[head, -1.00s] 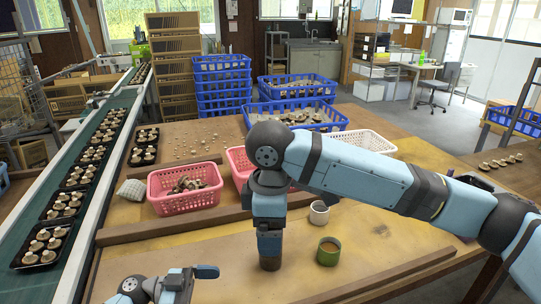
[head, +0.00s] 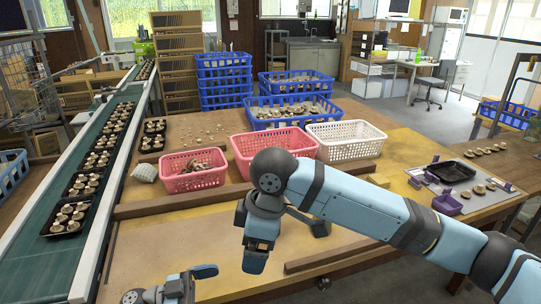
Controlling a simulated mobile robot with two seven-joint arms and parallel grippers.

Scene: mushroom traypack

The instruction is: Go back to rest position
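My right arm comes in from the right and bends at a dark joint over the near table. Its hand end (head: 288,240) hangs above the wooden board, a blue block at left and a dark tip at right. Nothing is visibly held, but its finger gap is unclear. My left gripper (head: 190,283) is low at the bottom edge, partly cut off, above the table and apart from the baskets. I cannot tell its opening.
The wooden table (head: 135,262) bears a small pink basket (head: 193,181), a larger pink basket (head: 250,150), a white basket (head: 345,147) and a blue crate (head: 290,122). The conveyor (head: 40,262) carries mushroom trays on the left. A black tray (head: 452,171) lies on the right.

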